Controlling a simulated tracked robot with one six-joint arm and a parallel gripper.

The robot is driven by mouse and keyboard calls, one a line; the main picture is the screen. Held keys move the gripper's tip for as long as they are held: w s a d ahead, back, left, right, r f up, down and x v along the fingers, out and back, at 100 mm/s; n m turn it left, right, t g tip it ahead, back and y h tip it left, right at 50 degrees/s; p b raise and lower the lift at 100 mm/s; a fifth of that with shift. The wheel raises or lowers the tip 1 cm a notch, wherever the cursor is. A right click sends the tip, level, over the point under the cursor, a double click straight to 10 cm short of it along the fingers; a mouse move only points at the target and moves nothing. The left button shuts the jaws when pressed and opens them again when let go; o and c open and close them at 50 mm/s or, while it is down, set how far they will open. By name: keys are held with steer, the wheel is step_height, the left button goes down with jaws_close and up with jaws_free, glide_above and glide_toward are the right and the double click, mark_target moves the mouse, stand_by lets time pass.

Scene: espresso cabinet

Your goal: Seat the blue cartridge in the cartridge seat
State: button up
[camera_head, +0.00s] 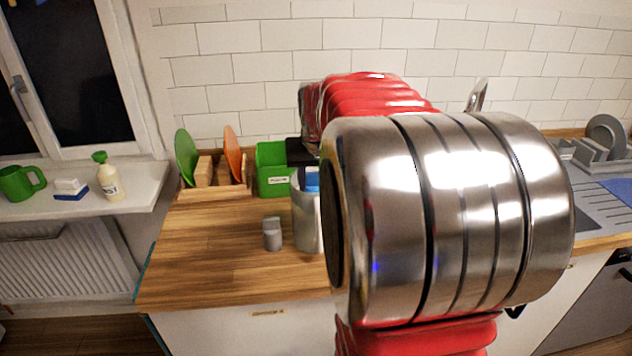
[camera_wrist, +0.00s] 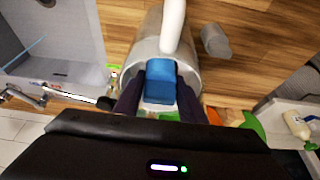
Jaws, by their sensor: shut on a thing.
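My gripper shows in the wrist view (camera_wrist: 160,82), with its two dark fingers shut on the blue cartridge (camera_wrist: 160,88). In the wrist view the cartridge overlaps a silver cylinder (camera_wrist: 142,50), with a white rod (camera_wrist: 172,25) just beyond the cartridge. In the head view a bit of the blue cartridge (camera_head: 312,180) shows at the upper part of the silver cylinder (camera_head: 303,222) on the wooden counter. I cannot tell whether it is inside or above it. My arm hides the cylinder's right side. I cannot identify the cartridge seat with certainty.
A small grey block (camera_head: 272,234) stands left of the cylinder. Behind are a green bin (camera_head: 273,170) and a rack (camera_head: 235,188) with green and orange plates. The front left of the counter (camera_head: 210,265) is clear. A dish rack (camera_head: 595,150) stands far right.

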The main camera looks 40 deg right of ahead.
steer(key=o, duration=1.2)
steer(key=shift+f, duration=0.1)
steer(key=shift+c, duration=0.2)
steer(key=v, duration=1.2)
